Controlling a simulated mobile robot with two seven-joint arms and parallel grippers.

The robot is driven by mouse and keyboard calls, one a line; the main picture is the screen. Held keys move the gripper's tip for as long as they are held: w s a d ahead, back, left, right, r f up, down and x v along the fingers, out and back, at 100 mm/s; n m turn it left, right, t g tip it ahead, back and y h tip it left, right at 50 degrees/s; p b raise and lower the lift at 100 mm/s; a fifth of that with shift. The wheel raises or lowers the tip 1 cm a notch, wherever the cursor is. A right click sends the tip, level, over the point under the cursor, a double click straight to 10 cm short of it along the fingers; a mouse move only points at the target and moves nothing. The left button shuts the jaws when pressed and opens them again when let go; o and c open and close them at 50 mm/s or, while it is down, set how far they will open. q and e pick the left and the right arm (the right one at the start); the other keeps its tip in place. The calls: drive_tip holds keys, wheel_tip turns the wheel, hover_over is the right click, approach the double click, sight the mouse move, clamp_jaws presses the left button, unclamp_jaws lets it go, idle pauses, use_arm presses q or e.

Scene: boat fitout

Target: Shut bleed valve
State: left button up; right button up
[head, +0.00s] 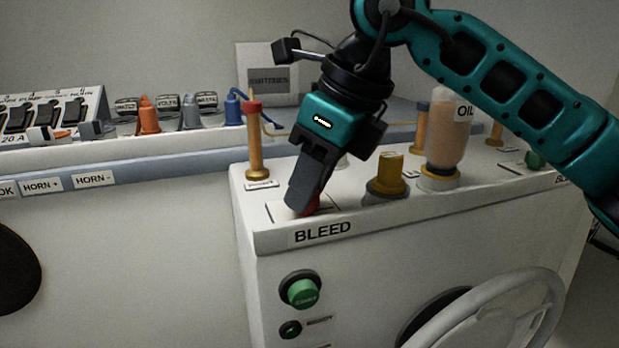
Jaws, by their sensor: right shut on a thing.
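The white console box (275,240) carries a BLEED label (322,232) on its upper front edge. Just behind that label, a small red part, likely the bleed valve handle (311,206), shows at my right gripper's fingertips. My right gripper (304,203) comes down from above, tilted, and is shut on this red part. The fingers hide most of the valve and its base, so I cannot tell which way the handle is turned. My left gripper is not in view.
A red-topped brass post (255,145) stands left of my gripper. A yellow-capped knob (390,175) and an OIL bottle (443,135) stand close on the right. A green button (302,291) and a white wheel (490,315) are on the front face.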

drive_tip(key=n, duration=0.1)
drive_tip(key=n+g+p, duration=0.1)
drive_tip(key=n, duration=0.1)
drive_tip(key=shift+w+r+n+y, duration=0.1)
drive_tip(key=shift+r+n+y, duration=0.05)
drive_tip(key=shift+n+y, duration=0.15)
drive_tip(key=shift+n+g+p, duration=0.55)
drive_tip(key=shift+n+g, duration=0.05)
drive_tip(key=shift+n, duration=0.4)
drive_tip(key=shift+w+n+g+p, duration=0.1)
drive_tip(key=shift+n+g+p, duration=0.25)
drive_tip(key=shift+n, duration=0.45)
drive_tip(key=n+g+p, duration=0.1)
drive_tip(key=n, duration=0.1)
drive_tip(key=n+g+h+p, duration=0.1)
drive_tip(key=n, duration=0.2)
drive_tip(key=shift+w+n, duration=0.15)
drive_tip(key=shift+n, duration=0.15)
use_arm(q)
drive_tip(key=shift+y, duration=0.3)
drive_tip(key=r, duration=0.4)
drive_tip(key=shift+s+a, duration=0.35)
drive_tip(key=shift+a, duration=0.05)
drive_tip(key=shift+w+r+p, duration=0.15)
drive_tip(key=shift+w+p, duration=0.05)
drive_tip(key=shift+p, duration=0.1)
use_arm(e)
drive_tip(key=shift+n, duration=0.3)
